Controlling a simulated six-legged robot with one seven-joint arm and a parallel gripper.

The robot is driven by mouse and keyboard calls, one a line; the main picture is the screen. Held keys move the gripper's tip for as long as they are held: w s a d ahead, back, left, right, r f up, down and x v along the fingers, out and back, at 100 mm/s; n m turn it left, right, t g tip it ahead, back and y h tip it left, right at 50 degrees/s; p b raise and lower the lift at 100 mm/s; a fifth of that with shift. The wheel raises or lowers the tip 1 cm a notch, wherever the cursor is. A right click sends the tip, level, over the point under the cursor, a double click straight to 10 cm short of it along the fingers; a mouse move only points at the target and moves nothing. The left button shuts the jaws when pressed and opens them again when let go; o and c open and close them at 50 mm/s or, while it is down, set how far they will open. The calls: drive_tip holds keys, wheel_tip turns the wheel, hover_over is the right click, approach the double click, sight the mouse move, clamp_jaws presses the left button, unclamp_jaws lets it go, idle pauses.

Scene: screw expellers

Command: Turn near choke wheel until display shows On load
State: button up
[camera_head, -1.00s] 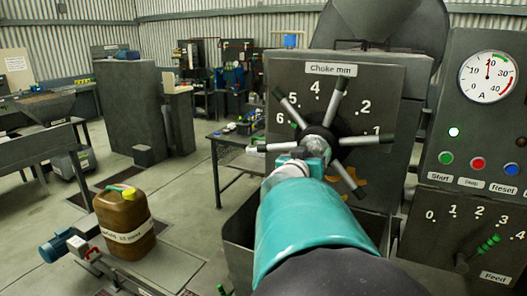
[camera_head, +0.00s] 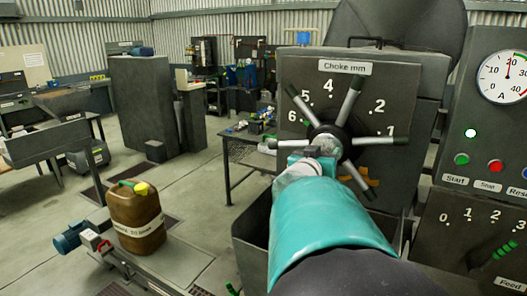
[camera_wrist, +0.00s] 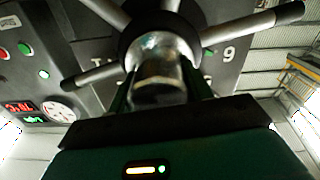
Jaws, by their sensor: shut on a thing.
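My gripper (camera_head: 314,155) is at the wheel's hub; my teal arm hides part of the lower wheel. In the wrist view, my gripper (camera_wrist: 158,95) has its fingers on either side of the shiny metal hub piece (camera_wrist: 158,72), shut on it. The display (camera_wrist: 20,107) shows small red and green characters at the left of the wrist view, too small and tilted to read.
An ammeter (camera_head: 508,77) and Start, Stop and Reset buttons (camera_head: 495,166) are on the right panel, above a Feed dial (camera_head: 497,245). A brown jug (camera_head: 137,220) stands at lower left. A table (camera_head: 238,150) is behind the wheel.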

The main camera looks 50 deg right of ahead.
drive_tip(key=shift+m, duration=2.8)
drive_tip(key=o, duration=1.4)
drive_tip(key=shift+d, duration=0.15)
drive_tip(key=a, duration=0.4)
drive_tip(key=s+a, duration=0.1)
drive_tip(key=a, duration=0.4)
drive_tip(key=s+a, duration=0.1)
drive_tip(key=a, duration=0.3)
drive_tip(key=shift+a, duration=0.4)
